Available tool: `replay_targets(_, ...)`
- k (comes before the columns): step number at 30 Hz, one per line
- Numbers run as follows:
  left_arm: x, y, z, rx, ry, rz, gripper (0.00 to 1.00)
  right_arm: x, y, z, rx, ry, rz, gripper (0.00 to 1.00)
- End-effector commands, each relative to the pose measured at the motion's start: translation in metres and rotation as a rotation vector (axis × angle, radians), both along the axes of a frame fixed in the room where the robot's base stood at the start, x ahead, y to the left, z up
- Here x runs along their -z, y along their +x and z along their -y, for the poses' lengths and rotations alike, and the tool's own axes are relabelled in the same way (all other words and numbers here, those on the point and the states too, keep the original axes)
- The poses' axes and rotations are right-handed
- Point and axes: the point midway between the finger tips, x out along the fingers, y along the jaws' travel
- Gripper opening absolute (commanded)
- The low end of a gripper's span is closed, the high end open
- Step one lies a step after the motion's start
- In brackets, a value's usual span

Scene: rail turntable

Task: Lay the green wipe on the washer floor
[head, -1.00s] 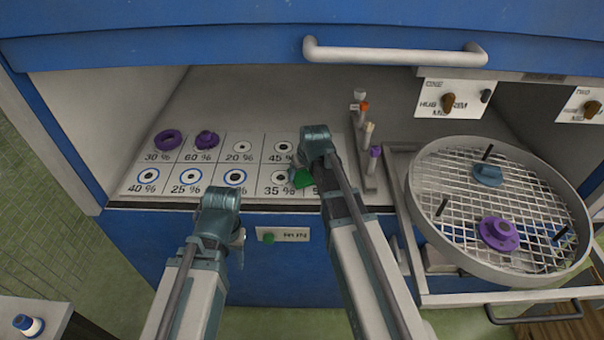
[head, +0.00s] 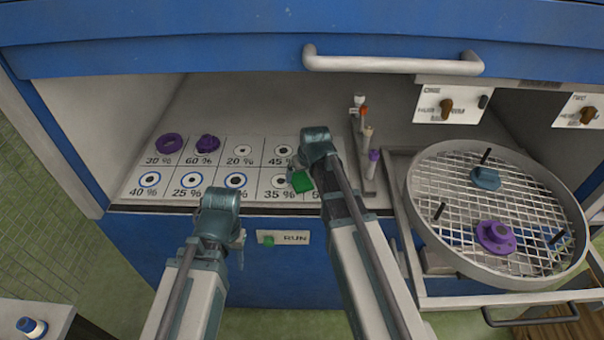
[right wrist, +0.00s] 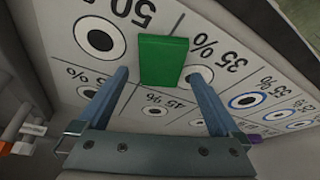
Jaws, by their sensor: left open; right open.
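The green wipe (head: 302,182) is a small flat green rectangle on the washer floor (head: 130,190), by the 35 % and 50 % marks. In the right wrist view the wipe (right wrist: 163,60) shows between and just beyond the spread fingers of my right gripper (right wrist: 158,72), which is open. I cannot tell if the wipe lies fully flat. In the head view my right gripper (head: 300,172) is mostly hidden by its own wrist. My left gripper (head: 238,243) is open and empty in front of the cabinet, largely hidden by its arm.
A purple ring (head: 169,144) and a purple flanged part (head: 208,143) sit on the floor's left. A rack of tubes (head: 368,150) stands right of my right arm. A round mesh basket (head: 415,205) with parts is at the right.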

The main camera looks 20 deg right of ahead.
Motion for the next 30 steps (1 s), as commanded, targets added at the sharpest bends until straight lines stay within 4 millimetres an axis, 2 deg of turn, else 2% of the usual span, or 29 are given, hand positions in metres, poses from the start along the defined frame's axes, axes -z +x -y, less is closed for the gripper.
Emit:
replay_targets(1, -0.014, 0.000, 0.000, 0.000, 0.000, 0.000, 0.50, -0.014, -0.004, 0.000, 0.000, 0.000, 0.000, 1.00)
replay_targets(12, -0.072, 0.000, 0.000, 0.000, 0.000, 0.000, 0.50, -0.072, -0.028, 0.003, 0.000, 0.000, 0.000, 1.00)
replay_targets(18, -0.095, 0.000, 0.000, 0.000, 0.000, 0.000, 0.50, -0.095, -0.038, 0.004, 0.000, 0.000, 0.000, 1.00)
replay_targets(26, -0.100, 0.000, 0.000, 0.000, 0.000, 0.000, 0.50, -0.100, -0.043, 0.002, -0.002, 0.000, -0.003, 1.00)
replay_targets(28, -0.099, 0.000, 0.000, 0.000, 0.000, 0.000, 0.50, -0.097, -0.052, -0.010, -0.018, -0.003, -0.027, 1.00)
replay_targets(30, -0.099, 0.000, 0.000, 0.000, 0.000, 0.000, 0.50, -0.093, -0.074, -0.034, -0.051, -0.014, -0.077, 1.00)
